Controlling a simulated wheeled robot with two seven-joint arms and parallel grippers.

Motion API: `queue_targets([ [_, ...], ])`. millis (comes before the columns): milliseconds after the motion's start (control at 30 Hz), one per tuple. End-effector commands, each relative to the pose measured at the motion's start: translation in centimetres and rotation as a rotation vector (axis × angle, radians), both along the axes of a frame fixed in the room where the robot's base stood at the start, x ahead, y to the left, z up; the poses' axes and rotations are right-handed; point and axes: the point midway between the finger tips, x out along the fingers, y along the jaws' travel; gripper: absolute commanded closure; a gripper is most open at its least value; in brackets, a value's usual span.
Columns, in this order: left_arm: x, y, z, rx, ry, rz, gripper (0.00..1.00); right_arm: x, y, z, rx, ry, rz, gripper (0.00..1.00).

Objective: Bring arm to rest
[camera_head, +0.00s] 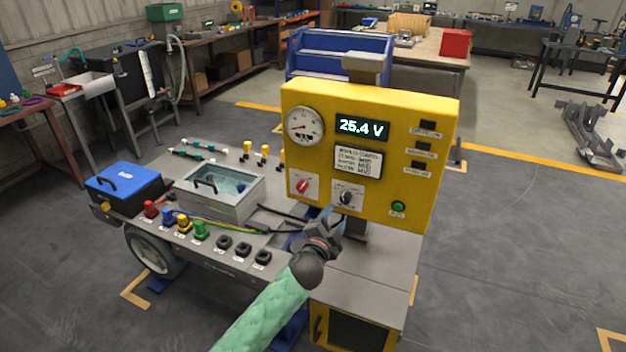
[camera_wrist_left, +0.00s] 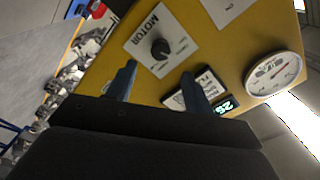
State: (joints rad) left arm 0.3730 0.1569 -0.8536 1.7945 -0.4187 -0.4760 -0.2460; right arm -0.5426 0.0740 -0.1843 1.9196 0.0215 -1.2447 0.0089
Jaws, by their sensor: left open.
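My left arm, in a green sleeve, reaches up from the bottom of the head view. Its gripper (camera_head: 330,215) is in front of the lower part of the yellow panel (camera_head: 375,110). In the left wrist view my left gripper (camera_wrist_left: 158,80) is open, with two blue-grey fingers apart and nothing held between them. The black MOTOR knob (camera_wrist_left: 160,48) on its white plate lies beyond the fingertips. The knob (camera_head: 346,198) also shows just above the gripper in the head view. I cannot tell whether a fingertip touches the panel. My right gripper is not in view.
The panel carries a round gauge (camera_head: 304,125), a display (camera_head: 362,127) reading 25.4 V, a red knob (camera_head: 302,186) and a green button (camera_head: 398,208). Left of it on the bench are a metal basin (camera_head: 212,205), coloured connectors and a blue box (camera_head: 125,186).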

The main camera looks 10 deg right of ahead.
Motion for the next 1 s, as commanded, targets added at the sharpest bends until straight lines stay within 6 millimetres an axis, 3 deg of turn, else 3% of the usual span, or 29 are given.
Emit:
queue_targets([
  [267,0.6,1.0,-1.5,-0.022,0.11,0.067,0.48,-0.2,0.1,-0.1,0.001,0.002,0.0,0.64],
  [467,1.4,3.5,-3.2,-0.065,0.295,0.177,0.48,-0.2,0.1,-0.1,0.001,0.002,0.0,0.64],
  [667,3.5,8.3,-3.3,-0.142,0.468,0.316,0.48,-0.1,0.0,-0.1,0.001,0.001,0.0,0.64],
  [833,3.1,12.9,-6.2,-0.214,0.645,0.431,0.48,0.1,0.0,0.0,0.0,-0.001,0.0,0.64],
  [1000,1.2,16.7,-10.3,-0.262,0.797,0.52,0.48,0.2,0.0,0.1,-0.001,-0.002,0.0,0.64],
])
